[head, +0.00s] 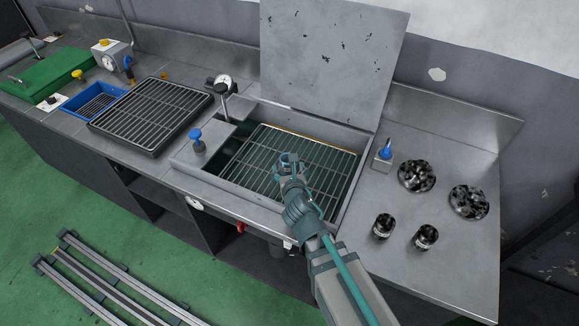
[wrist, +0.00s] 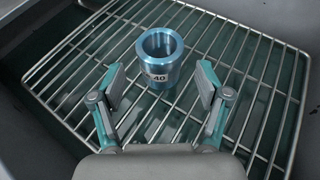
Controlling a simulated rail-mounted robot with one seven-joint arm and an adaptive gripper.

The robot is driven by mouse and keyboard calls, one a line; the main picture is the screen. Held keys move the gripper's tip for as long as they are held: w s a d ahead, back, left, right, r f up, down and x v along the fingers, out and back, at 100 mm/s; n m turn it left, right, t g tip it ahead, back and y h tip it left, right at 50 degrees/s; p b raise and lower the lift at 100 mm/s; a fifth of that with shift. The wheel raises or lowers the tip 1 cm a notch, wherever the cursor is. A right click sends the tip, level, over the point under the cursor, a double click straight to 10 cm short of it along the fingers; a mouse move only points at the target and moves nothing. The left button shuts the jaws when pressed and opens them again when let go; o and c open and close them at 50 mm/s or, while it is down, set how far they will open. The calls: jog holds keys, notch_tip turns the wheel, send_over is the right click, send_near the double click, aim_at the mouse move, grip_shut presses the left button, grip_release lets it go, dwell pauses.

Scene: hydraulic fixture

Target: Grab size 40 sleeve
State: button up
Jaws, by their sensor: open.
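The size 40 sleeve (wrist: 159,58) is a shiny blue-grey metal ring with a label reading 40. It stands upright on the wire rack (wrist: 235,50) inside the sunken basin. In the wrist view it is beyond and between my fingertips, with no visible contact. My gripper (wrist: 160,88) is open and empty, one finger to each side and nearer the camera than the sleeve. In the head view my gripper (head: 288,160) reaches down over the basin rack (head: 255,160), and the sleeve there is mostly hidden by it.
The basin's raised lid (head: 335,50) stands behind it. A gauge (head: 223,84) and blue knob (head: 196,138) are at the basin's left. A black grated tray (head: 150,112) lies further left. Dark round parts (head: 417,175) and small cylinders (head: 384,226) stand on the right counter.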

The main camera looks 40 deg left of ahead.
aim_at(286, 160)
jog(key=p+x, duration=0.1)
jog(key=x, duration=0.6)
jog(key=shift+w+a+f, duration=0.1)
jog(key=shift+f, duration=0.1)
grip_shut()
